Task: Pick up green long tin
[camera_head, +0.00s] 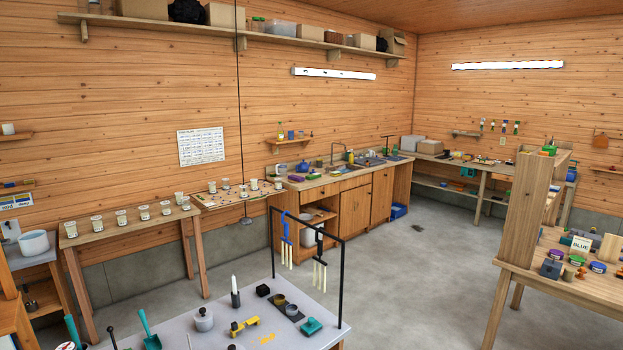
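I cannot single out a green long tin with certainty; the things are small at this distance. A small green item (573,259) lies on the right table among several small coloured pieces. Another green item (549,149) sits on top of the wooden unit at the right. Neither of my grippers shows in the view.
The near grey table (275,335) holds a black hanging frame (344,285) and small tools. Cups line a bench (130,233) at left.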

